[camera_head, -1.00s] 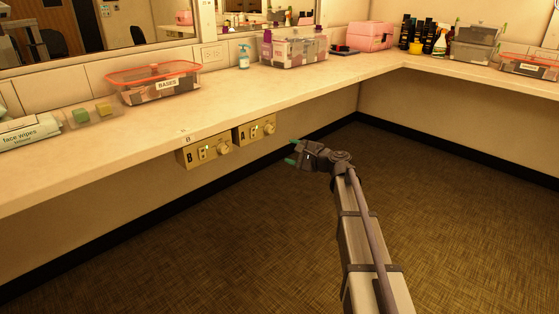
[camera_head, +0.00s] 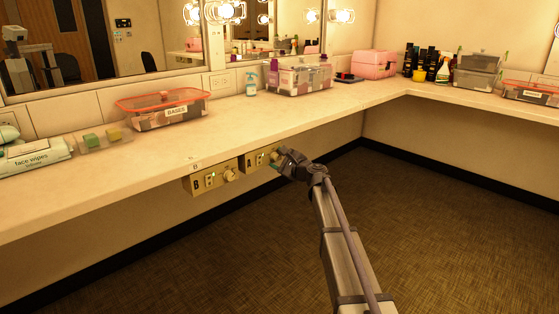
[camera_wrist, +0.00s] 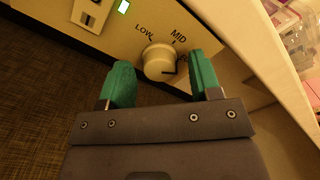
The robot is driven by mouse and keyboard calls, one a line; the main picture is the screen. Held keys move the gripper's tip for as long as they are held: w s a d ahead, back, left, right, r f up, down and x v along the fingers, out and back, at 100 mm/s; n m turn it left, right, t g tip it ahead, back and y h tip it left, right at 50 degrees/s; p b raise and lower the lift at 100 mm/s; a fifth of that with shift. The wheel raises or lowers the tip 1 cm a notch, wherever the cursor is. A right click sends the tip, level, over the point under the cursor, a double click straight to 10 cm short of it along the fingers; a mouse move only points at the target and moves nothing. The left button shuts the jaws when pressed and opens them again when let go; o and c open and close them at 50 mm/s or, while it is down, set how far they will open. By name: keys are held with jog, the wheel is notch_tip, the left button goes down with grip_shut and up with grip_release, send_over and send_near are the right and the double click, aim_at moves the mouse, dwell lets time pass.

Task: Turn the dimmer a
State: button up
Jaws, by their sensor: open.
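Dimmer A is a brass plate (camera_head: 252,163) under the counter's front edge, marked "A", with a switch and a pale round knob. In the wrist view the knob (camera_wrist: 158,62) has LOW and MID lettering above it; a further mark at right is partly hidden by a finger. A dark line shows on the knob's lower right. Small gaps seem to show; contact is hard to tell.
Dimmer B (camera_head: 207,181), a similar brass plate with a green light, sits just left. The counter (camera_head: 150,160) overhangs close above. On it stand a red-lidded "BASES" box (camera_head: 165,108), a clear box (camera_head: 300,76) and wipes (camera_head: 35,153). Floor below is clear.

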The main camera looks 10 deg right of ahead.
jog(key=shift+c, duration=0.4)
jog(key=c, duration=0.9)
jog(key=shift+o, duration=0.2)
jog(key=shift+n, duration=0.3)
jog(key=n, duration=1.1)
jog(key=o, duration=0.9)
